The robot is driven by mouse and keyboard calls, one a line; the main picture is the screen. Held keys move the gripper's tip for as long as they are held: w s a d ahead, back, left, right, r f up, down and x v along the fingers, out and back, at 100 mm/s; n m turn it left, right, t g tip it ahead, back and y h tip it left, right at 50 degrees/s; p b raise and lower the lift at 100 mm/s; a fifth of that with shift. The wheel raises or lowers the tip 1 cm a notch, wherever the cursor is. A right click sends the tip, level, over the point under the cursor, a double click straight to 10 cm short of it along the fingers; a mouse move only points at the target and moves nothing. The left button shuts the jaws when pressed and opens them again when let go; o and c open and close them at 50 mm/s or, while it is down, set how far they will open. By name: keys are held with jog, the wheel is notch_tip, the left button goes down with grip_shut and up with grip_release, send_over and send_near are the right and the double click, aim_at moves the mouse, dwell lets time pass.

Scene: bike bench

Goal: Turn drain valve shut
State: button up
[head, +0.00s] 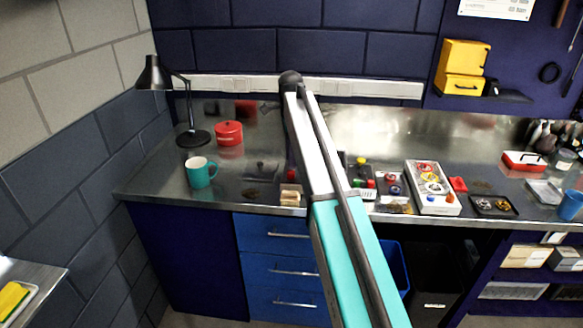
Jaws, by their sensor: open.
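A pale panel (417,202) lies on the steel bench right of my arm. It carries several small round coloured parts in red, yellow, blue and orange, which look like knobs or valve handles. I cannot tell which of them, if any, is the drain valve, or how it is turned. My arm rises through the middle of the head view, with a teal link and a white link ending at a dark joint near the back wall. My gripper does not show clearly; it seems hidden behind the arm.
The steel bench (255,178) holds a teal mug (201,172), red pot (229,134), black lamp (201,137) and wooden block (291,195) on the left. Small dark trays (494,206), a red toolbox (524,161) and blue cup (570,206) stand right. Blue drawers (262,262) are below.

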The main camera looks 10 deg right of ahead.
aim_at(291, 174)
jog(key=shift+f+p, duration=0.6)
jog(key=shift+f, duration=2.35)
jog(key=c, duration=1.1)
